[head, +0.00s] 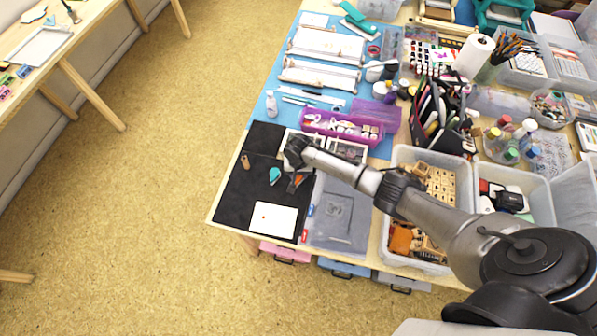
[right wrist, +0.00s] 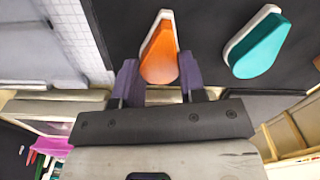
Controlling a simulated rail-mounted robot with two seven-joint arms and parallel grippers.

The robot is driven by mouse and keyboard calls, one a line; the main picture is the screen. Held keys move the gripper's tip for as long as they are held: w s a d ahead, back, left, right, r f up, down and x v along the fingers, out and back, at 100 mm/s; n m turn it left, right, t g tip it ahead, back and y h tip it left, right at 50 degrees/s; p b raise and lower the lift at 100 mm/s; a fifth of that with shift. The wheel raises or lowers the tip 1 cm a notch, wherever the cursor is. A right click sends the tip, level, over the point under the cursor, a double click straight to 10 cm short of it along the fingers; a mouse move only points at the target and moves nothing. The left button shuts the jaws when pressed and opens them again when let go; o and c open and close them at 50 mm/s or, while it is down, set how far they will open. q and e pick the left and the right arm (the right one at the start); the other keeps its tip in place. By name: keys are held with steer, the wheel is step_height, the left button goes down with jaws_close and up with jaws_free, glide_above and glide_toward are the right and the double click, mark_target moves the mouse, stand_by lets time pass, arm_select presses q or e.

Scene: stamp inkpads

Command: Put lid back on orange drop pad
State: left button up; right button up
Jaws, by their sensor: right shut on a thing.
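The orange drop pad (right wrist: 160,52) is a teardrop shape with an orange face and a white edge at its tip and left side. My right gripper (right wrist: 160,75) is shut on its wide end, one purple finger on each side. I cannot tell whether the orange part is the lid or the pad. In the head view the orange piece (head: 296,183) shows just under my right gripper (head: 298,178), over the black mat (head: 232,208). A teal drop pad (right wrist: 258,46), also with a white edge, lies apart beside it. My left gripper is not in view.
A white card (head: 273,219) lies at the mat's front, and a small wooden stamp (head: 245,161) at its left. A grey-lidded box (head: 340,213) stands right of the mat. A purple tray (head: 340,127) and crates of stamps crowd the back and right.

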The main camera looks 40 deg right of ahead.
steer(key=o, duration=1.4)
steer(key=shift+r, duration=0.15)
steer(key=shift+r+p, duration=1)
steer(key=shift+p, duration=0.3)
steer(key=shift+r+p, duration=1.65)
steer(key=shift+p, duration=0.25)
steer(key=shift+r+p, duration=0.75)
steer(key=shift+p, duration=0.1)
